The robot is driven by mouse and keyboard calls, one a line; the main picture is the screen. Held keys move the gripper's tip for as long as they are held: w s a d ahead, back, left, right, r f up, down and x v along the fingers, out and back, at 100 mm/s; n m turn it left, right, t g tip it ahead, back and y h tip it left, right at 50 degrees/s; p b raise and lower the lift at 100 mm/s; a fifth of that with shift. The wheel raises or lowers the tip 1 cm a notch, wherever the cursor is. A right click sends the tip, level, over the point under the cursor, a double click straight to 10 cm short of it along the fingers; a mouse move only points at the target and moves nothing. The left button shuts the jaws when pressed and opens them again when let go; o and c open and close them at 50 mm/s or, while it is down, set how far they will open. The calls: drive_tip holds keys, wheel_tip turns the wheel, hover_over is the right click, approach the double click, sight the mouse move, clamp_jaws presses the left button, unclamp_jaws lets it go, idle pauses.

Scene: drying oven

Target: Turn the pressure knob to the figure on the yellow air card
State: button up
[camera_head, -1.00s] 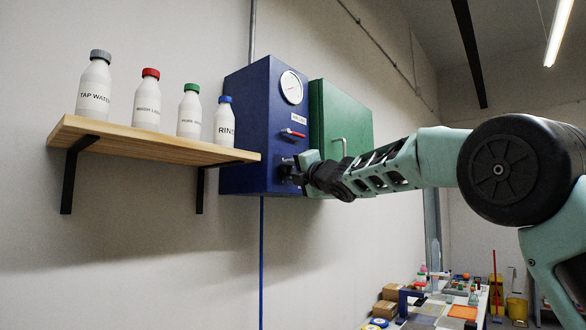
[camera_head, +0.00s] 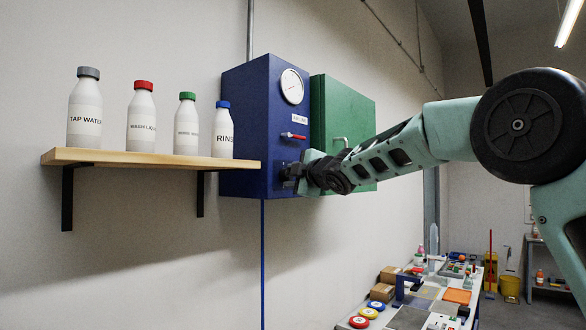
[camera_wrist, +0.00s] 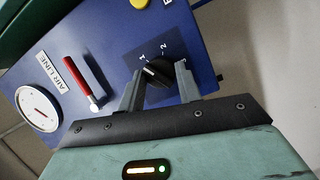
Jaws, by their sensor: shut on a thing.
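The blue air-line panel (camera_head: 245,130) hangs on the wall with a white round gauge (camera_head: 292,86) and a red-handled lever (camera_head: 294,136) on its front. In the wrist view the dark pressure knob (camera_wrist: 158,72) sits on a dark plate, with the figures 1 and 2 readable beside it. My gripper (camera_wrist: 160,76) has one finger on each side of the knob and is shut on it. In the head view my gripper (camera_head: 290,176) is at the panel's lower front and hides the knob. I cannot make out a yellow air card.
A green cabinet (camera_head: 342,120) with a handle adjoins the panel on the right. A wooden shelf (camera_head: 150,158) with labelled bottles is at left. In the wrist view a yellow round thing (camera_wrist: 139,3) is at the top edge. A cluttered table (camera_head: 405,318) stands low at right.

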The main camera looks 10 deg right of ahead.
idle(0.4)
drive_tip(key=o, duration=1)
drive_tip(key=shift+d, duration=0.1)
drive_tip(key=b+v, duration=0.3)
drive_tip(key=v, duration=1.4)
drive_tip(key=shift+s, duration=0.2)
